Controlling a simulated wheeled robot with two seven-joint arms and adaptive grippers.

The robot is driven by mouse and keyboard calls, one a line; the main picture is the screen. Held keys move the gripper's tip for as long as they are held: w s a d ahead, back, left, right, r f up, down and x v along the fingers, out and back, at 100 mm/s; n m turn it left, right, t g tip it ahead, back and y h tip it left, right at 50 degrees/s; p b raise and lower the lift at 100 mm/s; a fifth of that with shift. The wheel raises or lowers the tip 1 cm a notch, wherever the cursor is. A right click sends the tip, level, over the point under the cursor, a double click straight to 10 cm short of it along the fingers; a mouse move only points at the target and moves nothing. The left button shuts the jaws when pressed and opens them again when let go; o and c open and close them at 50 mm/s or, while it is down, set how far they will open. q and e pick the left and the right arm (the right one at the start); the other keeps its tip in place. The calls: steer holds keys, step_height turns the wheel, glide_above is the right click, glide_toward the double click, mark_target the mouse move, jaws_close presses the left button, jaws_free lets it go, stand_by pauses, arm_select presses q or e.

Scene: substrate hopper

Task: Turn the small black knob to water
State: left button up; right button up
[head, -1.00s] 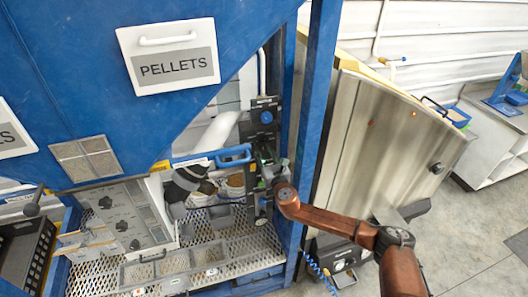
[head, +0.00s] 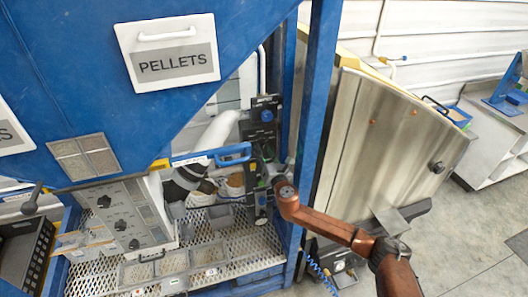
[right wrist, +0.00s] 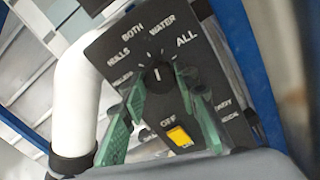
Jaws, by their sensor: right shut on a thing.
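The small black knob (right wrist: 158,79) sits on a black panel (right wrist: 100,47) with white labels, including BOTH, WATER, ALL and OFF. Its white mark points up the panel, roughly at the word WATER. My right gripper (right wrist: 161,80) has its green fingers on both sides of the knob and is shut on it. In the head view the panel (head: 264,103) is on the blue frame, and my right gripper (head: 266,172) is in front of its lower part. There the knob is hidden or too small to tell. My left gripper is not in view.
A yellow square button (right wrist: 180,136) lies below the knob. A white pipe (right wrist: 76,105) runs left of the panel. A blue post (head: 318,110) stands just right of the panel, and a blue handle (head: 233,153) is to its left.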

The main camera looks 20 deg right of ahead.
steer(key=shift+m+b, duration=0.4)
steer(key=shift+m, duration=1.7)
steer(key=o, duration=1.1)
steer(key=shift+o, duration=0.2)
steer(key=shift+s, duration=0.1)
steer(key=s, duration=1.1)
steer(key=shift+s+d, duration=0.25)
steer(key=shift+s, duration=0.15)
